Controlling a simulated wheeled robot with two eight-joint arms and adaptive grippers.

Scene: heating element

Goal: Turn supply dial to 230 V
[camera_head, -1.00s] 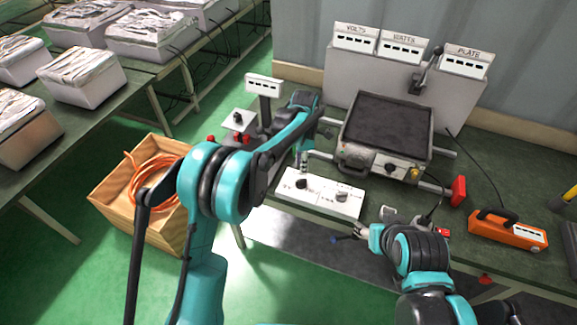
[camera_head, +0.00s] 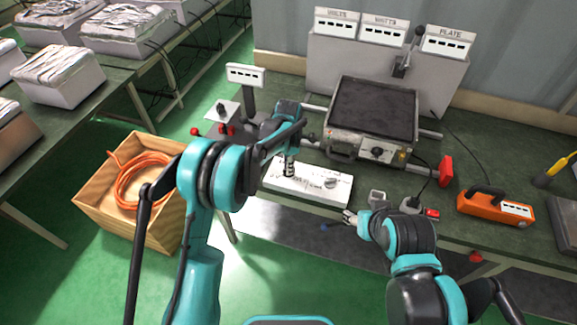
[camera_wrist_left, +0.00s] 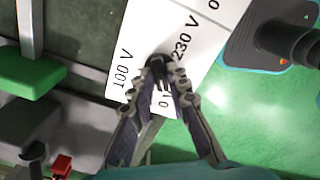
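The white supply panel (camera_head: 312,193) lies on the bench edge with two dials. The right dial (camera_head: 331,183) is uncovered. My left gripper (camera_head: 288,172) points down onto the left dial, which it mostly hides in the head view. In the left wrist view a dark knob (camera_wrist_left: 158,68) sits at my left fingertips, between the printed labels "100 V" and "230 V", with a "0" near the fingers. The tips are close together at the knob; I cannot tell whether they clamp it. My right gripper (camera_head: 350,217) is low in front of the bench; its fingers are too small to read.
A hotplate (camera_head: 372,110) with a front knob stands behind the panel. An orange meter (camera_head: 495,207) and a red block (camera_head: 446,170) lie to the right. A small display (camera_head: 245,75) stands at the left. A wooden crate (camera_head: 150,232) with orange cable is on the floor.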

